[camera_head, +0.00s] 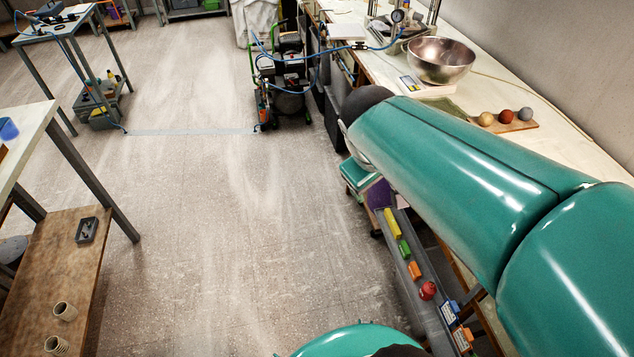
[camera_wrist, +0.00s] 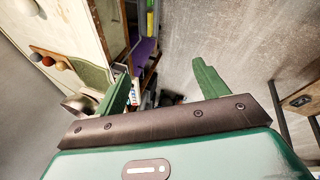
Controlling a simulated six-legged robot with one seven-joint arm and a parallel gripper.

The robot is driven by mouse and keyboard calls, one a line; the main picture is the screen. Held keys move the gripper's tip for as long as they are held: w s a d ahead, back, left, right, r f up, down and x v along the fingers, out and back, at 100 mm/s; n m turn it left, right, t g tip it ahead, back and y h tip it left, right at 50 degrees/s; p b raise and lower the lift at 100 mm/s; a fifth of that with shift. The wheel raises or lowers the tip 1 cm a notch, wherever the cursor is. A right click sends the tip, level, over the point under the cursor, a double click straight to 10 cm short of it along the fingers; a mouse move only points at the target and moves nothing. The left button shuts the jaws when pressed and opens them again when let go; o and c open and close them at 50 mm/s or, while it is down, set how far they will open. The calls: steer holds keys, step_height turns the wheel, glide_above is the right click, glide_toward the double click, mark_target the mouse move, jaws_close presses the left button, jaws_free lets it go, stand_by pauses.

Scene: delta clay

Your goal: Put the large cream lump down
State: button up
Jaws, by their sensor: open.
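My gripper (camera_wrist: 164,84) is open in the wrist view, its two green fingers wide apart, with nothing held between them. In the head view it is hidden by my teal arm. A small cream-tan ball (camera_head: 486,119) sits on a wooden board on the right bench, beside a red ball (camera_head: 506,116) and a grey ball (camera_head: 525,114).
The bench (camera_head: 565,150) also carries a metal bowl (camera_head: 440,60) and a green mat (camera_head: 447,106). Below it a grey rail (camera_head: 425,300) holds several coloured blocks. A wooden low shelf (camera_head: 50,265) stands left. The floor (camera_head: 230,220) between is mostly clear.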

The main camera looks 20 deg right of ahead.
steer(key=s+a+r+m+t+y, duration=0.1)
steer(key=s+a+y, duration=0.1)
steer(key=a, duration=0.4)
steer(key=s+a+r+m+t+y, duration=0.1)
steer(key=a+r, duration=0.1)
steer(key=a, duration=0.4)
steer(key=shift+s+t+y, duration=0.4)
steer(key=shift+d, duration=0.1)
steer(key=shift+c, duration=0.2)
steer(key=c, duration=0.7)
steer(key=shift+d, duration=0.1)
steer(key=shift+c, duration=0.3)
